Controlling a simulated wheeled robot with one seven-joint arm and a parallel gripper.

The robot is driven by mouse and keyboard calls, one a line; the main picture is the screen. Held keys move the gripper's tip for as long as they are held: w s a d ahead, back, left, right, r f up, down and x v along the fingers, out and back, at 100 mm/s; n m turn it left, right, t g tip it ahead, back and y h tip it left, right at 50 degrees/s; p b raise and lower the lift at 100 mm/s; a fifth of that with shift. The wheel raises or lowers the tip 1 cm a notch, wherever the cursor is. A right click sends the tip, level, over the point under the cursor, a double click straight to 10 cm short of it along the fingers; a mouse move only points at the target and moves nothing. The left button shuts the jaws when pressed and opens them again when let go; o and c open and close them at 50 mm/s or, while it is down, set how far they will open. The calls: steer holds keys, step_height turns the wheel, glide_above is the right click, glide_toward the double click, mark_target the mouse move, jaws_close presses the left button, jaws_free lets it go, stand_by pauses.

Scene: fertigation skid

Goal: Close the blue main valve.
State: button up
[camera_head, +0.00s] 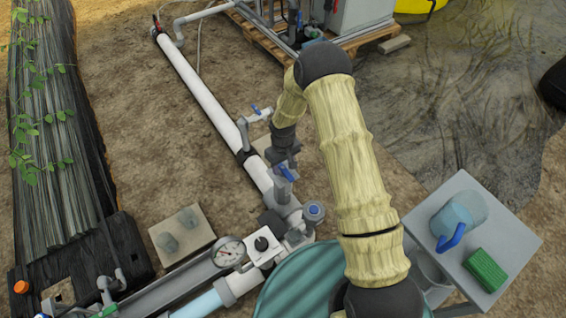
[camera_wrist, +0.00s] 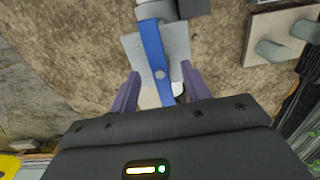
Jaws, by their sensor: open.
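A blue valve lever (camera_wrist: 152,45) lies across the wrist view, running from the top down between my gripper's fingers. A pale grey square part shows behind it. My gripper (camera_wrist: 160,72) is open, one purple finger on each side of the lever; I cannot tell whether either touches it. In the head view my gripper (camera_head: 285,160) points down just above a blue lever (camera_head: 287,173) on the pipe, partly hiding the valve. Another small blue lever (camera_head: 261,110) sits farther up the white pipe. A round blue-topped knob (camera_head: 315,210) is nearby, below right.
The white pipe (camera_head: 200,83) runs to the upper left. A pressure gauge (camera_head: 229,251) and a black knob (camera_head: 262,243) stand close by. A green round tank (camera_head: 300,285) is below my arm.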

mark_target(283, 168)
steer(key=shift+f+b, duration=0.65)
steer(key=shift+f, duration=0.85)
